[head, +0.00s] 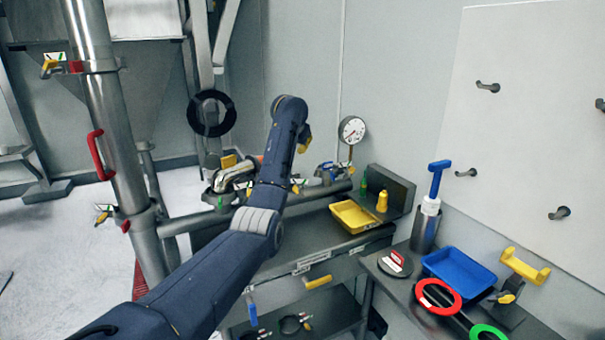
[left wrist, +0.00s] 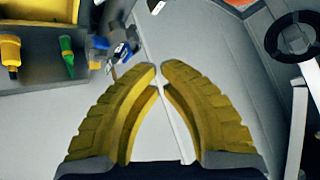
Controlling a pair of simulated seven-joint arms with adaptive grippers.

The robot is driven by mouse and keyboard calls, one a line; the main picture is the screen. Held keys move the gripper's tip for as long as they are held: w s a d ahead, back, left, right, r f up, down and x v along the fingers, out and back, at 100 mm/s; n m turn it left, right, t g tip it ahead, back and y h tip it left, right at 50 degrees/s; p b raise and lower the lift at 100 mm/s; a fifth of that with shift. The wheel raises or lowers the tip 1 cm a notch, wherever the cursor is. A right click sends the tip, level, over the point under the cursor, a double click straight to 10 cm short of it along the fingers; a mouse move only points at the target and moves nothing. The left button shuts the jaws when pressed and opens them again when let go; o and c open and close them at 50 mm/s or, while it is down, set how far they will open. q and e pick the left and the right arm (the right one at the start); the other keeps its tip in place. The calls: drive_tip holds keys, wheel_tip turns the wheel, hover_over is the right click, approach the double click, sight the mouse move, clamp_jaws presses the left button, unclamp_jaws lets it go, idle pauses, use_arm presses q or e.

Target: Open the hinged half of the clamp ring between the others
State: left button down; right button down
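A silver clamp (head: 232,176) sits on the pipework left of my left forearm. A blue and silver clamp-like fitting (head: 326,172) sits to the right, below the gauge. The space between them is mostly hidden behind my left arm, so I cannot make out a middle clamp ring or its hinged half. My left gripper (head: 304,140) hangs above this pipework, mostly hidden by its wrist. In the left wrist view its yellow fingers (left wrist: 159,67) have tips almost together with nothing between them. A blue and silver fitting (left wrist: 117,50) lies beyond the left finger, apart from it. My right gripper is not seen.
A pressure gauge (head: 351,130) stands behind the pipework. A yellow tray (head: 345,207) and yellow bottle (head: 382,201) are on the bench. A thick steel pipe (head: 118,150) rises at left. The right bench holds a blue tray (head: 484,268) and a red ring (head: 427,286).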

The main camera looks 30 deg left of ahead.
use_arm(q)
drive_tip(key=s+f+n, duration=0.1)
drive_tip(key=n, duration=0.1)
drive_tip(key=f+n+g, duration=0.1)
drive_tip(key=n, duration=0.1)
drive_tip(key=shift+s+d+f, duration=0.15)
drive_tip(key=shift+s+f, duration=0.25)
drive_tip(key=shift+f+n, duration=0.1)
drive_tip(key=shift+n, duration=0.2)
drive_tip(key=shift+x, duration=4.95)
drive_tip(key=shift+s+d+f, duration=0.1)
drive_tip(key=shift+s, duration=0.2)
drive_tip(key=shift+s+d, duration=0.1)
drive_tip(key=shift+s, duration=0.1)
drive_tip(key=shift+s+d, duration=0.35)
drive_tip(key=shift+s, duration=0.35)
drive_tip(key=shift+s+d, duration=0.3)
drive_tip(key=shift+s, duration=0.4)
drive_tip(key=shift+s, duration=0.1)
drive_tip(key=shift+d, duration=0.1)
